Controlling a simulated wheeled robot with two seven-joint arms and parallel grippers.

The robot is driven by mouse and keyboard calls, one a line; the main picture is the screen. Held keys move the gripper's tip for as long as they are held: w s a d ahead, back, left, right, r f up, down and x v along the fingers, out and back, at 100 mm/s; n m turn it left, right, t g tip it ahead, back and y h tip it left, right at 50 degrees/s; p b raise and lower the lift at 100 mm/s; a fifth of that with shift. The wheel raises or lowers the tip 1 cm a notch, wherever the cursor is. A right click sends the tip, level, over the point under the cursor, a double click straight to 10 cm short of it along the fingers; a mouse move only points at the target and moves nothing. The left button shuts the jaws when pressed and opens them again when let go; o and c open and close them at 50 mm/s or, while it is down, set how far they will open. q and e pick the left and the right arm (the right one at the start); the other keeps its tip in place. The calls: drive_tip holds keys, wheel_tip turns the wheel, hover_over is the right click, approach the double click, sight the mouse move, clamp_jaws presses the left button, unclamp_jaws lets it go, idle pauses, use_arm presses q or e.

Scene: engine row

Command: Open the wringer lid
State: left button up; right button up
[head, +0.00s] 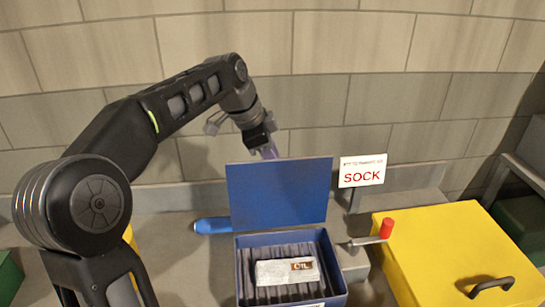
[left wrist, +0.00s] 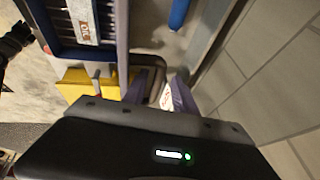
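A blue box (head: 240,270) has slatted dark insides and a crank with a red grip (head: 386,228) at its right side. I take it for the wringer. Its flat blue lid (head: 278,190) stands raised, close to upright, at the back edge. The box also shows at the upper left of the left wrist view (left wrist: 50,25). My left gripper (head: 268,150) is just behind and above the lid's top edge, fingers pointing down. In the left wrist view its fingers (left wrist: 155,92) look apart, with nothing clearly held. Whether one touches the lid is unclear.
A packet marked OIL (head: 287,272) lies in the box. A SOCK sign (head: 362,171) stands behind, right of the lid. A yellow box (head: 450,250) with a black handle fills the right. A blue bottle (head: 212,225) lies left of the lid. A block wall closes the back.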

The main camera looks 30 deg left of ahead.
use_arm(q)
drive_tip(key=shift+r, duration=0.15)
drive_tip(key=v, duration=0.7)
drive_tip(key=shift+s+r+b, duration=0.2)
drive_tip(key=shift+r+b, duration=0.05)
drive_tip(key=shift+b, duration=0.05)
